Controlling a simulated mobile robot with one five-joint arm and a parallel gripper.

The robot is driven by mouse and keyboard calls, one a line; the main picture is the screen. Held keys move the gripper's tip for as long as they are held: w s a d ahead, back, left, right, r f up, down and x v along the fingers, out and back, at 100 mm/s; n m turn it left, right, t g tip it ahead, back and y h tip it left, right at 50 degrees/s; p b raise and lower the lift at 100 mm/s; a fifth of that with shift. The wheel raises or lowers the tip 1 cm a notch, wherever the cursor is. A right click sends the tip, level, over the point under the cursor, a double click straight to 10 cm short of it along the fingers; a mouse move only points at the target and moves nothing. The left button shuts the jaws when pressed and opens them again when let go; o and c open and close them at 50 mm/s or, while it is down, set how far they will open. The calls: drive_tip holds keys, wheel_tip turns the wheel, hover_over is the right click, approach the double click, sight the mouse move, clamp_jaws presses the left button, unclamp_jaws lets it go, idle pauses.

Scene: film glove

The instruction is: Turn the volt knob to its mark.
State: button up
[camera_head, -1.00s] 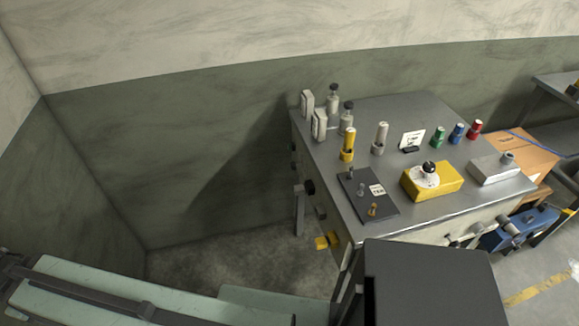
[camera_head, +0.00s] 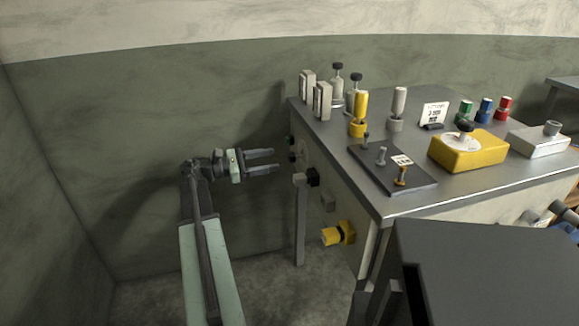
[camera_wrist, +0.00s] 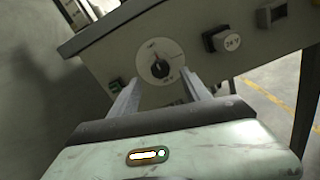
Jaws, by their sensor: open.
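A round white dial with a dark knob (camera_wrist: 160,68) at its centre sits on the bench's pale side panel in the wrist view. A small red mark shows near the top of the dial face; the lettering is too small to read, so I cannot confirm it as the volt knob. The dial face shows edge-on in the head view (camera_head: 303,153). My gripper (camera_head: 275,160) is open and empty, pointing right at that panel, apart from it. In the wrist view its two fingers (camera_wrist: 161,84) stand left and right of the dial's lower part.
A yellow fitting (camera_head: 338,234) sticks out lower on the bench side. The steel benchtop (camera_head: 440,90) holds bottles, handles and a yellow box (camera_head: 468,150). The wall space left of my arm is clear.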

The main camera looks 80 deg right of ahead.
sight(289, 156)
drive_tip(key=x, duration=0.7)
drive_tip(key=shift+s+d, duration=0.15)
drive_tip(key=shift+s, duration=0.1)
clamp_jaws()
drive_tip(key=shift+w+d, duration=0.1)
drive_tip(key=shift+d, duration=0.05)
